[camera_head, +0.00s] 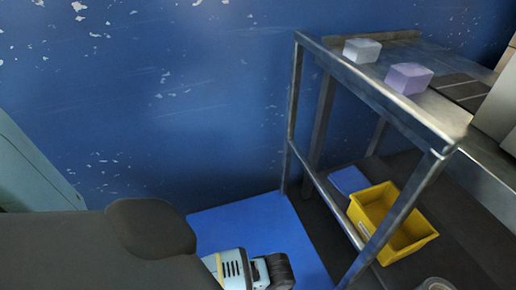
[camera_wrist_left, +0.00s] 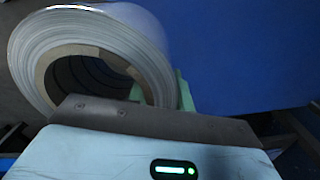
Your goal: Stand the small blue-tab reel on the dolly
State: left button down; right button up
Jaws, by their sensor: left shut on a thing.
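A reel (camera_wrist_left: 100,50) of pale, shiny film with a brown cardboard core fills the upper left of the left wrist view. My left gripper (camera_wrist_left: 150,118) is shut on this reel, at the near side of its core. The fingertips are hidden, and no blue tab shows on the visible face. A green piece (camera_wrist_left: 185,95) shows at the reel's right edge. In the head view my left arm comes in at the bottom left, and its wrist (camera_head: 255,268) is over a blue floor area; the reel is out of that view. I cannot make out the dolly. My right gripper is not in view.
A metal table (camera_head: 375,88) stands at the right with a white block (camera_head: 362,50) and a purple block (camera_head: 408,78) on top. Its lower shelf holds a yellow bin (camera_head: 395,222) and a blue item (camera_head: 348,180). The blue floor area (camera_head: 250,225) looks clear beyond my wrist.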

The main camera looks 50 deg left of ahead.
pick_arm(q)
jog(key=w+a, duration=0.1)
jog(key=a, duration=0.2)
jog(key=w+a+b, duration=0.1)
jog(key=a, duration=0.2)
jog(key=w+a+f+b, duration=0.1)
jog(key=a, duration=0.2)
jog(key=shift+w, duration=0.35)
jog(key=shift+w+a+b, duration=0.1)
jog(key=shift+a+b, duration=0.2)
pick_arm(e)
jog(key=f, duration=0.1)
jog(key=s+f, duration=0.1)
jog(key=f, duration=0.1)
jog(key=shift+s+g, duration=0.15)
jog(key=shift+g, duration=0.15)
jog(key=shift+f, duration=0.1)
pick_arm(q)
jog(key=shift+w+a, duration=0.15)
jog(key=shift+a, duration=0.2)
jog(key=f+b, duration=0.1)
jog(key=f, duration=0.1)
jog(key=f+b, duration=0.1)
jog(key=shift+w+a+f+b, duration=0.1)
jog(key=shift+a+f+b, duration=0.15)
jog(key=shift+f+b, duration=0.1)
jog(key=shift+r, duration=0.1)
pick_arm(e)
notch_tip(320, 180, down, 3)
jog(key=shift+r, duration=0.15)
